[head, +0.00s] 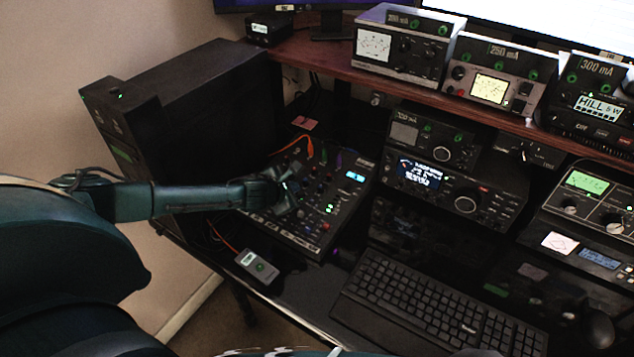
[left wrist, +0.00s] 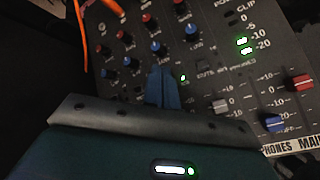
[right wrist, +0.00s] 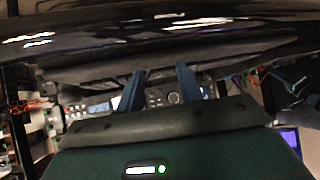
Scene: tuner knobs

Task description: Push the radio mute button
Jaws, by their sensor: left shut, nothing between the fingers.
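A black mixing console (head: 335,215) with knobs, sliders and small lit green lights lies on the desk, left of the keyboard. My left gripper (head: 290,192) reaches over it from the left. In the left wrist view its blue fingers (left wrist: 163,75) are together and empty, their tips just below a blue-capped knob on the console (left wrist: 225,85). A small green light (left wrist: 183,78) and a faint label, perhaps MUTE, show right of the tips. I cannot tell the mute button or whether the tips touch the panel. My right gripper (right wrist: 160,80) is open and empty in the right wrist view.
Radio units (head: 420,178) stand right of the console, with a keyboard (head: 435,305) in front. A small grey device (head: 257,266) lies by the front edge. Orange cables (head: 303,143) rise at the console's back. A dark computer case (head: 190,110) stands behind my left arm.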

